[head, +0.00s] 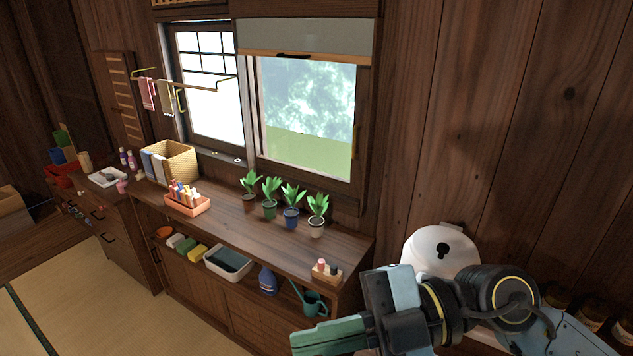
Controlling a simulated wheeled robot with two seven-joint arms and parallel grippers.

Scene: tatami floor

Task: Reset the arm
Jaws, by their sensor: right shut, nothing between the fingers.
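My right gripper (328,337) shows at the bottom right of the head view. Its arm comes in from the right edge, and its green fingers point left. The fingers are shut with nothing between them. The gripper is in front of the right end of the wooden cabinet (240,225), and in the picture it lies just below a teal watering can (314,303). My left gripper is not in view.
Several potted plants (291,217), an orange tray of bottles (188,206) and a wicker basket (177,163) stand on the cabinet top. A small wooden block holder (326,272) sits near its right end. A white rounded object (440,250) is behind my right arm. The tatami floor (90,290) at left is clear.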

